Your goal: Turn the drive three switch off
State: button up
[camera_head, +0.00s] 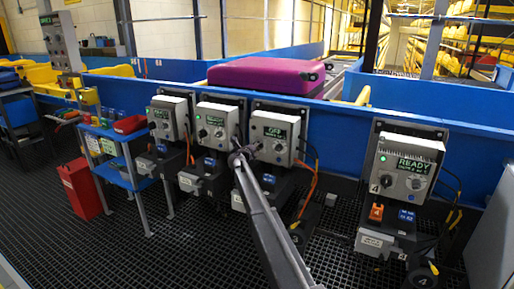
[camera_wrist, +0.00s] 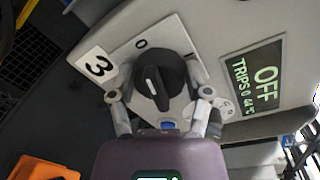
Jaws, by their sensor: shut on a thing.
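The drive three box (camera_head: 275,136) is the third grey control box from the left on the blue wall. Its display (camera_wrist: 254,82) reads OFF, TRIPS 0 and 44 °C. The black rotary switch (camera_wrist: 158,82) sits on a white plate next to a label with a 3 (camera_wrist: 98,65). Its raised bar points roughly up toward the 0 mark (camera_wrist: 141,43). My gripper (camera_wrist: 161,88) has one finger on each side of the knob, closed on it. In the head view my gripper (camera_head: 243,156) is at the box's left side and hides its knob.
Two similar boxes (camera_head: 171,117) (camera_head: 216,125) stand to the left. A box reading READY with a green light (camera_head: 408,167) is at the right. A purple case (camera_head: 265,75) lies behind the wall. An orange thing (camera_wrist: 43,169) is at the lower left of the wrist view.

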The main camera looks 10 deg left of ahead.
jog(key=shift+w+n, duration=0.15)
jog(key=shift+n, duration=1.45)
jog(key=o, duration=1.2)
jog(key=shift+c, duration=0.2)
jog(key=shift+m, duration=0.3)
